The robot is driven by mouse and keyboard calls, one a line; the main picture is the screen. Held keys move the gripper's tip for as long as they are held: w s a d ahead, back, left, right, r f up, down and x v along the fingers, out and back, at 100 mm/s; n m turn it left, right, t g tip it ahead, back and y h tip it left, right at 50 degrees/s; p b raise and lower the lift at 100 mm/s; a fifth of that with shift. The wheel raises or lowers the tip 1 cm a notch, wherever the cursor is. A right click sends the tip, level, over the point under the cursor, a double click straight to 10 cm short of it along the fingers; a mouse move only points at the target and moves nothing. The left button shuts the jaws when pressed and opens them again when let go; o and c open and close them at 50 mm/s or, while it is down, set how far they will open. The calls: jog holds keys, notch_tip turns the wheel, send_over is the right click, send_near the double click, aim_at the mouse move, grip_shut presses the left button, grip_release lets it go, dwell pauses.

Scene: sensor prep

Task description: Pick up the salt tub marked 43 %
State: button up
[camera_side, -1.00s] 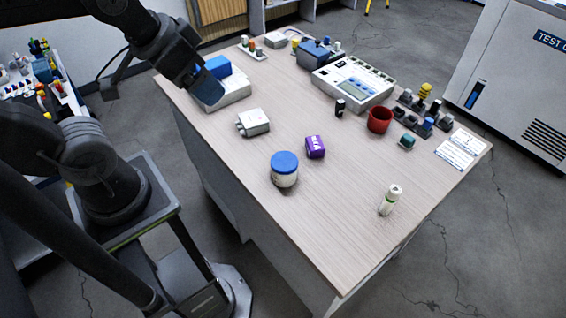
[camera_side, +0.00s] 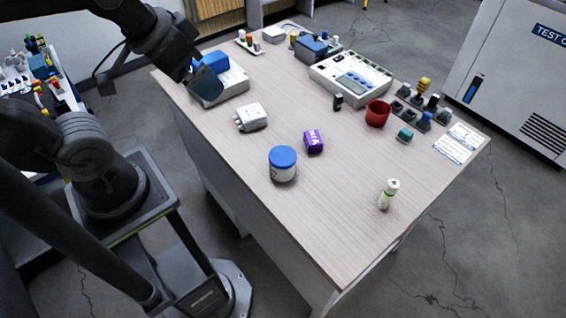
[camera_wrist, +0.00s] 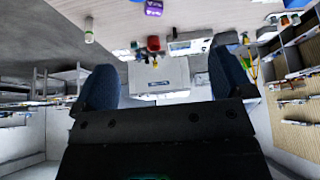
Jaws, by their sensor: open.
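A white tub with a blue lid (camera_side: 283,165) stands upright near the middle of the table in the side view. It is the only round tub with a lid that I see, but no 43 % mark can be read on it. My gripper (camera_side: 207,84) is well away from it, at the table's upper left, in front of a white box with a blue top (camera_side: 230,78). In the wrist view my gripper (camera_wrist: 165,78) has its two dark fingers wide apart with nothing between them. The tub cannot be made out in the wrist view.
A purple block (camera_side: 313,141) sits just right of the tub. A white connector box (camera_side: 251,117) lies up-left of it. A green-and-white vial (camera_side: 389,193), a red cup (camera_side: 377,113) and a meter (camera_side: 350,78) stand farther right and back. The table's front is clear.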

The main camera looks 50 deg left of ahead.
jog(key=w+d+f+n+g, duration=0.3)
jog(key=w+f+n, duration=0.3)
jog(key=w+n, duration=0.25)
jog(key=n+g, duration=0.3)
jog(key=n, duration=0.2)
send_near(283, 164)
jog(key=shift+w+a, duration=0.3)
jog(key=shift+a, duration=0.3)
jog(key=shift+w+a, duration=0.3)
jog(key=shift+a, duration=0.3)
notch_tip(283, 164, down, 13)
jog(key=shift+d+f, duration=0.15)
jog(key=shift+f, duration=0.05)
jog(key=shift+c, duration=0.4)
jog(key=c, duration=1)
